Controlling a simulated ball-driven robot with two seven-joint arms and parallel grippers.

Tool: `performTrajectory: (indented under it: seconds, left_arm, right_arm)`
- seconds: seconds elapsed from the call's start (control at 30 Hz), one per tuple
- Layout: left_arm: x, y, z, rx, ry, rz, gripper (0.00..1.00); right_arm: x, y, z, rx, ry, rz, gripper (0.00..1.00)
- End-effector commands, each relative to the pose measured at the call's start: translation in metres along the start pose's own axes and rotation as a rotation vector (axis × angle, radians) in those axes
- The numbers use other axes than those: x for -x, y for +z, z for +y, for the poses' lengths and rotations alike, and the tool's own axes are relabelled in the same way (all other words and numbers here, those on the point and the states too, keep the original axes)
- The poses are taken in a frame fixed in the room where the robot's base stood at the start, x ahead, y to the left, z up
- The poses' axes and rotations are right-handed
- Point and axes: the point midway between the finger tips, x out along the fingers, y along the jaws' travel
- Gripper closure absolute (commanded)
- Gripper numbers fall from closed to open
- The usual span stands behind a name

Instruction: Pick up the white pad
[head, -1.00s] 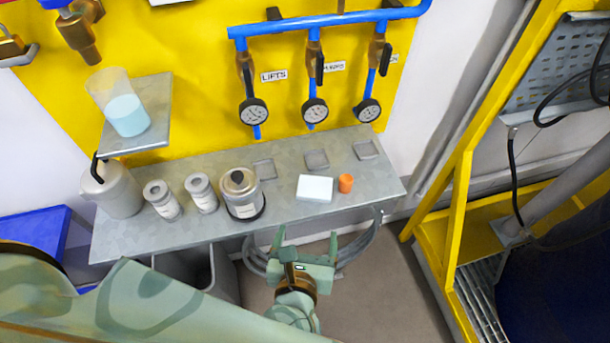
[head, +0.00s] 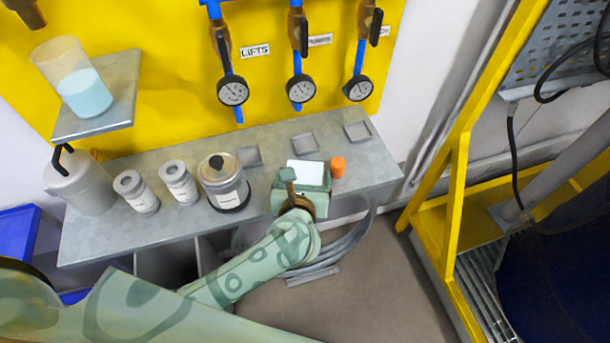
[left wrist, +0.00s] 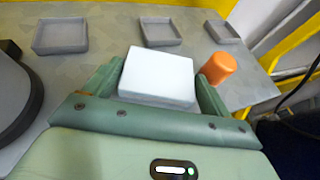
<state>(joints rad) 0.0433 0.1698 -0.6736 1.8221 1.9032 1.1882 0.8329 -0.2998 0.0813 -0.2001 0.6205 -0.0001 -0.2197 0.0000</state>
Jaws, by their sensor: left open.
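The white pad (head: 307,172) lies on the grey metal shelf, partly hidden by my left gripper in the head view. In the left wrist view the pad (left wrist: 158,77) sits between the two fingers. My left gripper (head: 304,178) is open, with a finger on each side of the pad; it also shows in the left wrist view (left wrist: 155,88). I cannot tell whether the fingers touch the pad. My right gripper is not in view.
An orange cylinder (head: 338,167) stands close to the right finger. A lidded jar (head: 223,181) on a dark base stands to the left. Several shallow grey trays, one of them (head: 304,143) behind the pad, lie along the shelf (head: 120,235). Gauges hang above.

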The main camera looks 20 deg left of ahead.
Motion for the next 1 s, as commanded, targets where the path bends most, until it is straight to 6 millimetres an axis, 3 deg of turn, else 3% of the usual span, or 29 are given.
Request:
performTrajectory:
  seconds: [0.2, 0.23, 0.33, 0.4, 0.77, 1.0]
  left_arm:
    - [-0.002, 0.001, 0.0, 0.0, 0.0, 0.0, 0.17]
    - [-0.001, 0.001, 0.0, 0.0, 0.0, 0.0, 0.2]
    - [-0.001, 0.001, 0.0, 0.0, 0.0, 0.0, 0.45]
    - [-0.001, 0.001, 0.0, 0.0, 0.0, -0.001, 0.49]
    - [0.002, 0.009, 0.0, 0.001, 0.0, -0.002, 0.49]
    - [0.022, 0.041, -0.001, 0.001, -0.001, -0.002, 0.49]
  right_arm:
    - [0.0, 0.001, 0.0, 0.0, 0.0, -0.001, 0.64]
    - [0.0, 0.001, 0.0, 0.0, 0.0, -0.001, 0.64]
    - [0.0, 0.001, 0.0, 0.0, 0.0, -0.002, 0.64]
    - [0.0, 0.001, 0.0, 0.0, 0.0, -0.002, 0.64]
    - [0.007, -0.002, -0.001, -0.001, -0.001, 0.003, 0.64]
    - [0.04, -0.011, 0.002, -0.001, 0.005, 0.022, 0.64]
